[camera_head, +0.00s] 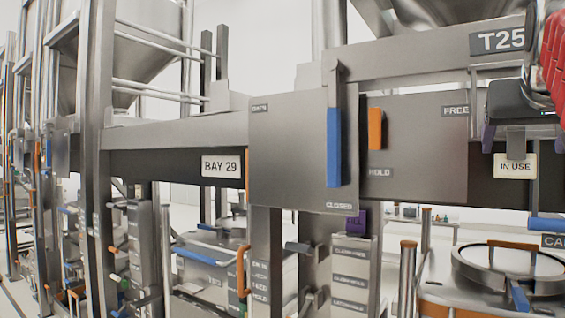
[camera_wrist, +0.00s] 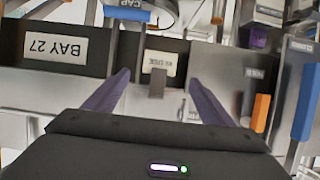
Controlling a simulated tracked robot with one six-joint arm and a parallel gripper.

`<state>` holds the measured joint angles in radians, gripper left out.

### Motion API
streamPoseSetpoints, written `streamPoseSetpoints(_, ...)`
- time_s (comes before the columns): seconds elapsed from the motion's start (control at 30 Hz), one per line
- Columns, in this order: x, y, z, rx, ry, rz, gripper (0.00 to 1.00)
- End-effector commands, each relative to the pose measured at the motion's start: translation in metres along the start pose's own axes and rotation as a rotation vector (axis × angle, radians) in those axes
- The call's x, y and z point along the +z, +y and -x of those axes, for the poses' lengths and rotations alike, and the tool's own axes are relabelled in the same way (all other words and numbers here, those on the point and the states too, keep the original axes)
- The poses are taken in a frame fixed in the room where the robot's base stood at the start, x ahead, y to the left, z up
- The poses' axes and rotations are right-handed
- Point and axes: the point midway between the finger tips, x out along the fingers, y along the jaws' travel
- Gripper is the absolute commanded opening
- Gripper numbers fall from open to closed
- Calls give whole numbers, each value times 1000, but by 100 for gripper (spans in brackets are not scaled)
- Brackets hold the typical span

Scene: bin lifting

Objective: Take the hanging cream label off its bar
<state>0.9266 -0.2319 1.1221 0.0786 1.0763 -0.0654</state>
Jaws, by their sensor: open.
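The cream label (camera_head: 514,170) reads IN USE and hangs at the right of the head view. A grey clip or tab at its top meets the dark bar (camera_head: 545,190) behind it. In the wrist view the label (camera_wrist: 160,61) appears upside down, with the grey tab (camera_wrist: 157,83) below it. My gripper (camera_wrist: 159,78) is open. Its two purple fingers stand apart on either side of the tab and label, and neither appears to touch them. In the head view my gripper (camera_head: 521,138) is just above the label. How far the fingertips are from the bar is unclear.
A panel with an orange handle (camera_head: 375,129) and one with a blue handle (camera_head: 334,148) stand left of the label. A BAY 29 plate (camera_head: 221,167) is farther left. A round-lidded bin (camera_head: 515,268) stands below. In the wrist view, a BAY 27 plate (camera_wrist: 57,46) is at left.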

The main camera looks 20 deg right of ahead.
Motion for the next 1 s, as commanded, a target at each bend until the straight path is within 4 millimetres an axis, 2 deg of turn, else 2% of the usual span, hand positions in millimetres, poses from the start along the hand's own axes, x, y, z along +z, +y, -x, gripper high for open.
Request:
streamPoseSetpoints(0.1, 0, 0, -19, 0, -2, 0, 77)
streamPoseSetpoints(0.23, 0, 0, -30, 0, 0, 0, 77)
streamPoseSetpoints(0.67, 0, -1, -35, -1, 0, 1, 77)
streamPoseSetpoints(1.0, 2, 0, -75, -2, 0, 2, 77)
